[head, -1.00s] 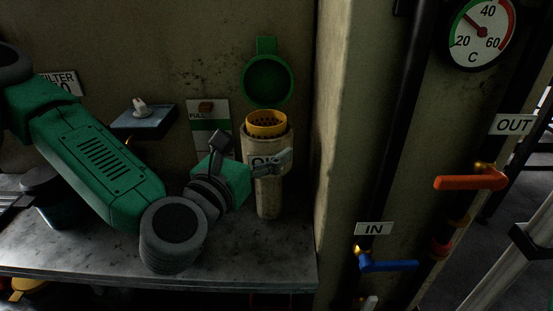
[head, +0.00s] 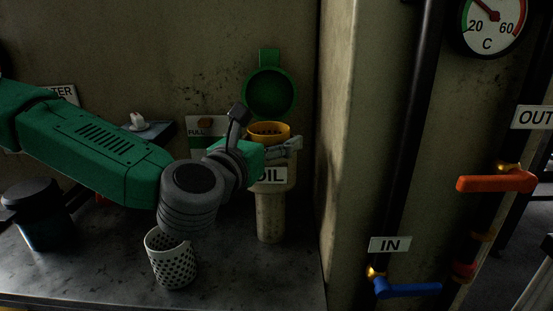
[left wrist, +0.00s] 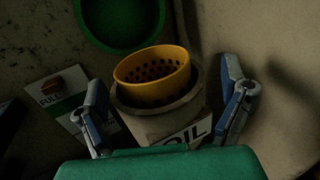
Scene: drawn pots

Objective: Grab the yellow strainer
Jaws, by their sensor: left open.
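The yellow strainer (head: 268,131) is a round cup with holes, seated in the mouth of the beige pipe marked OIL (head: 270,215). It also shows in the left wrist view (left wrist: 152,88), its rim above the pipe's edge. My left gripper (head: 288,149) is in front of the pipe mouth, close to the strainer and partly covering the pipe. In the left wrist view its open fingers (left wrist: 165,82) stand apart on either side of the strainer and pipe, with nothing held. The strainer's lower part is hidden inside the pipe. My right gripper is not in view.
The open green lid (head: 270,93) stands up behind the strainer. A white perforated basket (head: 172,262) and a dark canister (head: 40,215) stand on the bench. A wall corner and pipes with a red handle (head: 496,182) and blue handle (head: 408,288) are at right.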

